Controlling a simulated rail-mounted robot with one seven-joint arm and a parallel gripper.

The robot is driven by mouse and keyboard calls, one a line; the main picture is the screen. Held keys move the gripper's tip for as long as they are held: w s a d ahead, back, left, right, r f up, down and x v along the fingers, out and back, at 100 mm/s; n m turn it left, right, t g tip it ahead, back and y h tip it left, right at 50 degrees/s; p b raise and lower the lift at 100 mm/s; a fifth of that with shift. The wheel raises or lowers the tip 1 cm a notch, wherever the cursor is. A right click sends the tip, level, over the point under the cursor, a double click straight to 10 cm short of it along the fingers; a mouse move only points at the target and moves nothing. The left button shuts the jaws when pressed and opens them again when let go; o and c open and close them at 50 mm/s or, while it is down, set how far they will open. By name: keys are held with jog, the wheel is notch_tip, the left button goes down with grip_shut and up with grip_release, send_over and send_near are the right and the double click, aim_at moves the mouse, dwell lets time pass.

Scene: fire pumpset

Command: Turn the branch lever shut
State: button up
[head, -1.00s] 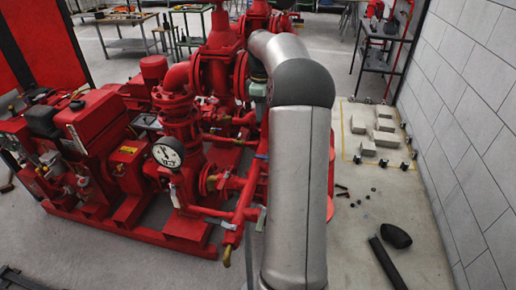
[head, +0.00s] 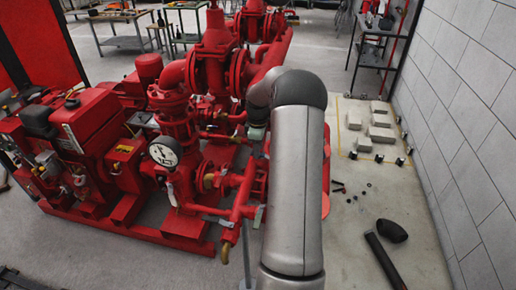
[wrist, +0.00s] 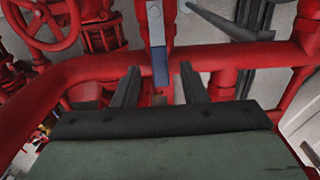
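In the wrist view, a lever with a blue-grey grip (wrist: 160,65) hangs from a pale metal plate at the top centre, in front of a red pipe. I take it to be the branch lever. My gripper (wrist: 160,72) is open, with one dark finger on each side of the lever's lower end. I see no clear contact, and I cannot tell how deep the lever sits between the fingers. In the head view my arm hides the fingers and this lever; only a greenish part of my gripper's body shows beside the arm.
A red horizontal pipe (wrist: 90,75) crosses close beyond my fingers. A red handwheel (wrist: 45,20) is at the upper left, and a grey bar (wrist: 225,25) at the upper right. In the head view, a pressure gauge (head: 165,152) stands left of my arm, and pale blocks (head: 380,134) lie on the floor at right.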

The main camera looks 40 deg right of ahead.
jog(key=shift+f, duration=0.4)
grip_shut()
